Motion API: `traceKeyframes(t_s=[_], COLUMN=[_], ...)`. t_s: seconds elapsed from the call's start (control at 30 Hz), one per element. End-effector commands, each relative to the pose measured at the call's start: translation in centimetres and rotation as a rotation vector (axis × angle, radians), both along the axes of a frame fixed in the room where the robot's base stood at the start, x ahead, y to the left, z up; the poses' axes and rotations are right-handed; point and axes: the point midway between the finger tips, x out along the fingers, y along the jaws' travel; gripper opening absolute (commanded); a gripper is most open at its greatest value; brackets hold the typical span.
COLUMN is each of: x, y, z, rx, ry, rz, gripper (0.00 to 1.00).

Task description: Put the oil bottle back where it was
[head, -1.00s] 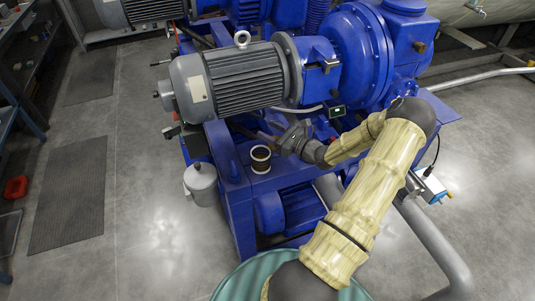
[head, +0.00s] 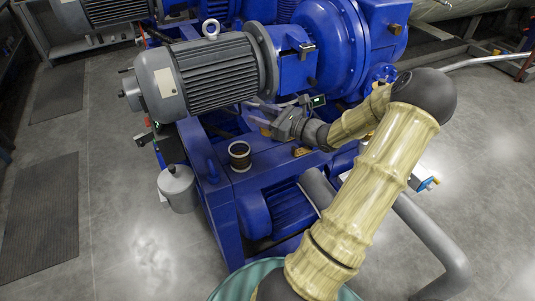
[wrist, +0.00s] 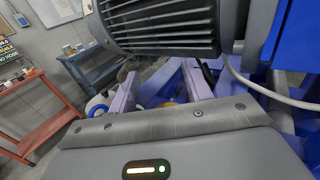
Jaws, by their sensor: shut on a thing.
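My gripper (head: 258,118) is under the grey motor's right end, above the blue pump frame. Its two fingers also show in the wrist view (wrist: 160,82), apart with a gap between them. It is shut on what appears to be the oil bottle, of which only a small amber patch (wrist: 172,103) shows low between the fingers. The rest of it is hidden by the gripper body, and its tilt cannot be told. A small open cup with a pale rim and dark inside (head: 240,156) stands on the blue frame, left of and below my gripper.
The grey finned motor (head: 205,78) hangs close over my gripper. A thin grey cable (wrist: 262,88) runs at the right in the wrist view. A grey lidded can (head: 178,188) is at the frame's left side. Open floor (head: 120,210) lies to the left.

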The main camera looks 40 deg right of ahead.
Motion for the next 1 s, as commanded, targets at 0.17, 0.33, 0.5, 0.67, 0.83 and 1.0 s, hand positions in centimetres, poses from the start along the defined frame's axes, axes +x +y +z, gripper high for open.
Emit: traceKeyframes(t_s=[0.17, 0.33, 0.5, 0.67, 0.83, 1.0], x=[0.0, 0.0, 0.0, 0.0, 0.0, 0.0], y=[0.0, 0.0, 0.0, 0.0, 0.0, 0.0], z=[-2.1, -4.9, -5.8, -5.8, -6.6, -9.1], rx=[0.005, 0.005, 0.000, 0.000, 0.002, 0.004], ry=[0.001, 0.001, 0.000, 0.000, 0.001, 0.001], rz=[-0.001, -0.001, -0.001, -0.001, -0.001, 0.000], gripper=[0.23, 0.23, 0.23, 0.23, 0.23, 0.23])
